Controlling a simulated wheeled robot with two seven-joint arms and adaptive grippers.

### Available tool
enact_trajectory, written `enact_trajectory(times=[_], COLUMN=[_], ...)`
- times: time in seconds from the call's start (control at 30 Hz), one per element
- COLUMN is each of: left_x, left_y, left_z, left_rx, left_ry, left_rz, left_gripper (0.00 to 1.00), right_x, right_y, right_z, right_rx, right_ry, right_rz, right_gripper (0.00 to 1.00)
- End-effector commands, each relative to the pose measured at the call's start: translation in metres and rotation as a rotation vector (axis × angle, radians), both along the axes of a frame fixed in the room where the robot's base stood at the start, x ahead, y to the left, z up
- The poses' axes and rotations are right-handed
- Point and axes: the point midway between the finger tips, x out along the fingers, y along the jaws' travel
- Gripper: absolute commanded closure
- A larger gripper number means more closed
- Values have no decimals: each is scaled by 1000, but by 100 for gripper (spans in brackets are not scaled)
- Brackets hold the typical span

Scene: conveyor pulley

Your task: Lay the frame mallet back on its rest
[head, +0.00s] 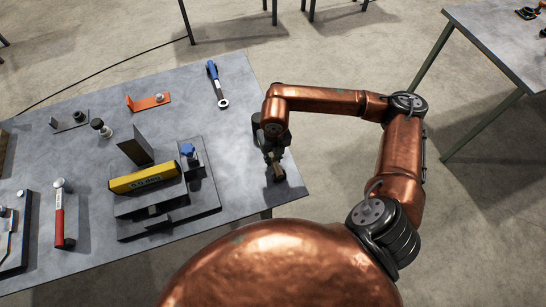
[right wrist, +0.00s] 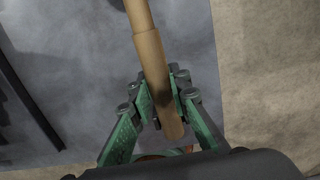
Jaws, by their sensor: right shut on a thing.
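My right gripper (right wrist: 160,108) has its green fingers closed around a wooden handle, the frame mallet's (right wrist: 152,65), with the rounded handle end showing between them. The mallet's head is outside the right wrist view. In the head view my right gripper (head: 273,158) is over the right end of the grey table, and only a small part of what it holds shows. I cannot tell which thing in view is the mallet's rest. My left gripper is not in view.
On the grey table (head: 230,185) a yellow level (head: 146,178) lies on a dark stepped fixture (head: 170,222). A blue-handled wrench (head: 216,82), orange bracket (head: 150,102) and red-handled tool (head: 59,220) lie around it. The table's right part is mostly bare.

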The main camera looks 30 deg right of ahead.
Motion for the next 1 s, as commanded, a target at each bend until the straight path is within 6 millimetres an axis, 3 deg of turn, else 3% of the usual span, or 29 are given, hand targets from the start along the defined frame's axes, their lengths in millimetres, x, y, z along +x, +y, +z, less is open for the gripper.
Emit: enact_trajectory(times=[0.07, 0.1, 0.37, 0.7, 1.0], left_x=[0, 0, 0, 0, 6], left_y=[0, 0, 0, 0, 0], left_z=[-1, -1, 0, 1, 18], left_rx=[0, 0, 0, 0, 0], left_ry=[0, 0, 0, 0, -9], left_rz=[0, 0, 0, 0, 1], left_gripper=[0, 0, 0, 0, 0], right_x=[1, 0, 0, -1, -1], right_y=[0, 0, 0, 0, 0], right_z=[-1, -1, -1, 1, 28], right_rx=[1, 1, 0, -1, 0], right_ry=[-1, -1, 0, 2, -2], right_rz=[1, 1, 1, 0, 0], right_gripper=[100, 81, 63, 63, 63])
